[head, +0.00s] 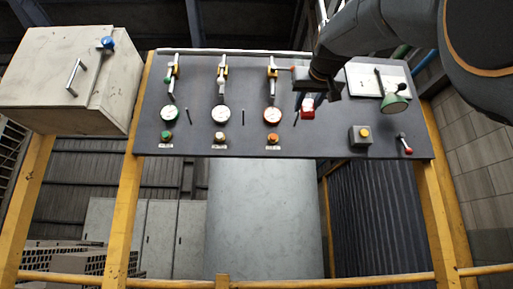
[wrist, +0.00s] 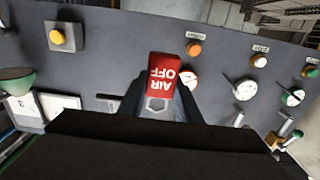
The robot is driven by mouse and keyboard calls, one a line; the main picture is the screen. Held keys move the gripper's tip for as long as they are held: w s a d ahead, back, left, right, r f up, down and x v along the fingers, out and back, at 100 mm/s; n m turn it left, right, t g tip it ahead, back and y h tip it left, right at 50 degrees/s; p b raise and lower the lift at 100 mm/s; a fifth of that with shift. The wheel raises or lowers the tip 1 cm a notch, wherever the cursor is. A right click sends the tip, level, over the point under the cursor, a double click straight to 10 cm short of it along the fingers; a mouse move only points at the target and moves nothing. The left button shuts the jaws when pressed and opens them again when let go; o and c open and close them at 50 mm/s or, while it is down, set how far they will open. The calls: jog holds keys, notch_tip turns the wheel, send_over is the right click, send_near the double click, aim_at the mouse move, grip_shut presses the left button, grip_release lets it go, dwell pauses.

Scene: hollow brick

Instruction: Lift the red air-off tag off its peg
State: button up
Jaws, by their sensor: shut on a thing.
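The red air-off tag (head: 308,109) is at the panel's middle right in the head view, just right of the orange-button gauge. In the wrist view the tag (wrist: 166,72) faces the camera, its white AIR OFF lettering upside down. My gripper (wrist: 160,102) is shut on the lower end of the tag, one dark finger on each side. In the head view my gripper (head: 318,94) reaches the tag from the upper right. The tag's peg is not clearly visible, so I cannot tell whether the tag still hangs on it.
The dark panel (head: 215,145) carries three gauges with valves above and buttons below. Right of the tag are a yellow button box (head: 361,135), a red-tipped lever (head: 405,143), a green lamp (head: 394,103) and a white sheet. A pale cabinet (head: 60,85) stands left.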

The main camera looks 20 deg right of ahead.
jog(key=shift+p+x, duration=0.75)
jog(key=shift+x, duration=1.4)
